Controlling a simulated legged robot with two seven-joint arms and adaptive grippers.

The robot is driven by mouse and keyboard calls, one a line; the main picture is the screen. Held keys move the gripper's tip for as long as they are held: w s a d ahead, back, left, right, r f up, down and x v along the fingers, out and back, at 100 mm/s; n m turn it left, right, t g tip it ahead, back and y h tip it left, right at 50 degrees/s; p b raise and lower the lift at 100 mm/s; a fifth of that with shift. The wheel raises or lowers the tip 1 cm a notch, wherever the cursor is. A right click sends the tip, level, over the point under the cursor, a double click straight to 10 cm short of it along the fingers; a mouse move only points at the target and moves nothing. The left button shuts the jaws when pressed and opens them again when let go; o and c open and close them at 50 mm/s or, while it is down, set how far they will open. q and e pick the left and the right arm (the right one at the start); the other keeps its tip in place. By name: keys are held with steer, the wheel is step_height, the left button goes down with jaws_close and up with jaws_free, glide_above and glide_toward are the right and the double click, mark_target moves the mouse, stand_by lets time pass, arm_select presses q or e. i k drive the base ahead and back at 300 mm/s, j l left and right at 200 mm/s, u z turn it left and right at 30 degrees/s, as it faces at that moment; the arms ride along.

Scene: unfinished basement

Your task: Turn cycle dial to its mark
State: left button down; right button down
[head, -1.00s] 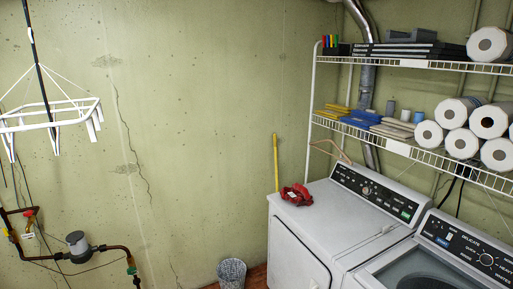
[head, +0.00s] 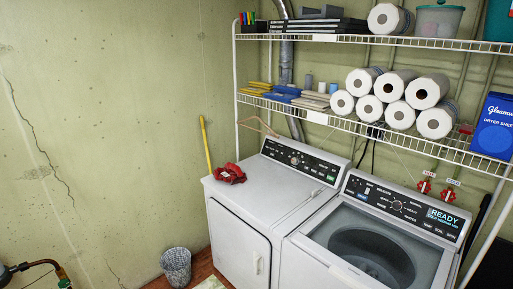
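The right-hand machine, a washer (head: 300,255) with a see-through lid, has a round dial (head: 398,205) mid-panel with white labels around it. The panel's display (head: 443,218) reads READY. The left-hand white machine (head: 240,215) also has a round dial (head: 295,160) on its dark panel, left of a small lit display. Both dials are too small to tell where they point.
A wire shelf (head: 320,118) with paper rolls (head: 425,92) hangs above both machines. A red cloth-like item (head: 230,173) lies on the left machine. A wire bin (head: 176,266) stands on the floor at its left. Red valve handles (head: 424,187) are behind the washer.

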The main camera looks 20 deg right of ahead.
mark_target(398, 204)
steer(key=z, duration=1.5)
steer(key=j, duration=0.25)
steer(key=i+z, duration=0.05)
